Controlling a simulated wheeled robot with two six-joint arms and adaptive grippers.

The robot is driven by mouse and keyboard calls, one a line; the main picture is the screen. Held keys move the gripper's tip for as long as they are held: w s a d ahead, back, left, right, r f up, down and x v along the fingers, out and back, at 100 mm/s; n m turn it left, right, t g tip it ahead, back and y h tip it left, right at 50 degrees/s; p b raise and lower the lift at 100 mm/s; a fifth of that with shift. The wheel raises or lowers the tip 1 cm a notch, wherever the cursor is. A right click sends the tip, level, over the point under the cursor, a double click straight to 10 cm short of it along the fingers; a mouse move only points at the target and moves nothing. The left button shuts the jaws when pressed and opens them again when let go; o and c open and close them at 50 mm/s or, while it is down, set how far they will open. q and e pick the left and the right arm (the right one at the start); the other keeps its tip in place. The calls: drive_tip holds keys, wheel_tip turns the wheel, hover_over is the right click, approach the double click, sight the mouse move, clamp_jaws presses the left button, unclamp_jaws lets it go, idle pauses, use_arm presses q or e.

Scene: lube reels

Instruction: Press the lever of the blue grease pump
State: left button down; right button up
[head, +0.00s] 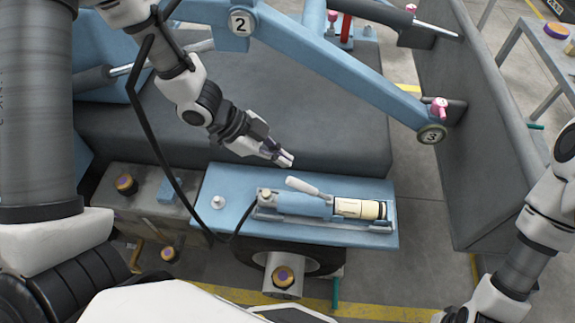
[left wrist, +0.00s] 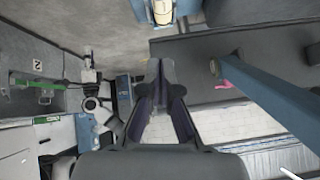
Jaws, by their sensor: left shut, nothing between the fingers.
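The blue grease pump (head: 300,204) lies on a blue shelf (head: 230,184) in the head view, with a cream labelled cylinder at its right end. Its pale lever (head: 303,186) slants up over the pump body, with its free end toward the upper left. My left gripper (head: 286,160) is shut and empty, just above and behind the lever's free end in the picture; they look apart. In the left wrist view the left fingers (left wrist: 160,72) are together, and part of the pump (left wrist: 162,12) shows at the top edge; the lever cannot be made out there. My right gripper is out of view.
A black hose (head: 236,232) runs from the pump's left end. A small white knob (head: 217,202) stands left of the pump. A blue beam marked 2 and 3 (head: 335,68) crosses above. A dark grey panel (head: 490,140) stands at the right.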

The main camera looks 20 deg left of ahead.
sight(296, 184)
use_arm(q)
drive_tip(key=d+f+b, duration=0.1)
drive_tip(key=f, duration=0.2)
drive_tip(key=w+d+f+b, duration=0.1)
drive_tip(key=f, duration=0.2)
drive_tip(key=w+d+f+b, duration=0.1)
drive_tip(key=f, duration=0.3)
drive_tip(key=shift+w, duration=0.1)
drive_tip(key=shift+d+r, duration=0.1)
drive_tip(key=shift+a+f+h, duration=0.45)
drive_tip(key=shift+f+h, duration=0.1)
drive_tip(key=shift+h, duration=0.05)
drive_tip(key=a+f+h+b, duration=0.1)
drive_tip(key=a+f+t+h+b, duration=0.1)
drive_tip(key=f, duration=0.1)
drive_tip(key=shift+s+h, duration=0.4)
drive_tip(key=shift+s+a+f+t+h+b, duration=0.1)
drive_tip(key=shift+a+f+t+h+b, duration=0.1)
drive_tip(key=shift+f+h+b, duration=0.25)
drive_tip(key=shift+a+f+t+h+b, duration=0.15)
drive_tip(key=shift+f+t+h+b, duration=0.1)
drive_tip(key=shift+f+b, duration=0.25)
drive_tip(key=shift+s+a+f, duration=0.15)
drive_tip(key=shift+f, duration=0.35)
